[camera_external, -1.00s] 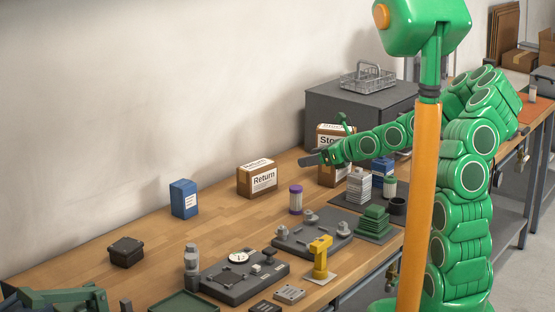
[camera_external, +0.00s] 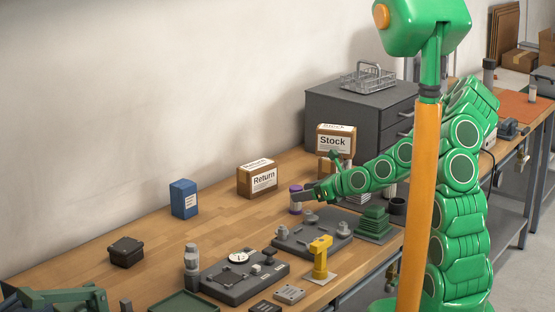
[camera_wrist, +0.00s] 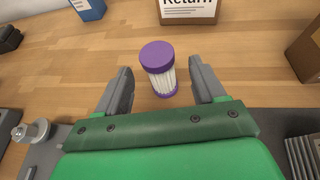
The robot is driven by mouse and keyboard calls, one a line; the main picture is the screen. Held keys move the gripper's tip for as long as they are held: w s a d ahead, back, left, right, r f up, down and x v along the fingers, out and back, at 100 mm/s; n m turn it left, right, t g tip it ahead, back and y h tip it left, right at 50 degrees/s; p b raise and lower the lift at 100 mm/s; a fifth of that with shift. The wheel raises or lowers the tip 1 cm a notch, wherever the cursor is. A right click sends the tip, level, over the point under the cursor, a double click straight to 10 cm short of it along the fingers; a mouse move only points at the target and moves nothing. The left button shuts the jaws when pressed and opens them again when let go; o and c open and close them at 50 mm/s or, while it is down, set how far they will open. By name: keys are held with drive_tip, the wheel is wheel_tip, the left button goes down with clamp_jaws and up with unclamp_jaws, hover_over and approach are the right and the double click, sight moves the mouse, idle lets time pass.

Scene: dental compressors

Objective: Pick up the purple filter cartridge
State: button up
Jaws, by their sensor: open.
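The purple filter cartridge (camera_wrist: 158,68) stands upright on the wooden bench, with a purple cap, a white pleated body and a purple base. In the wrist view it lies just beyond and between the two fingertips of my gripper (camera_wrist: 159,82). In the external view the cartridge (camera_external: 295,198) is partly hidden behind the tip of my gripper (camera_external: 306,195).
A Return box (camera_external: 258,180) and a blue box (camera_external: 184,199) stand behind and left. A Stock box (camera_external: 335,141) is at the back right. A dark fixture plate (camera_external: 312,239) lies in front of the cartridge. Bare bench lies left of it.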

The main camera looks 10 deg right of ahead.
drive_tip(key=shift+x, duration=2.8)
drive_tip(key=shift+c, duration=0.4)
drive_tip(key=c, duration=1)
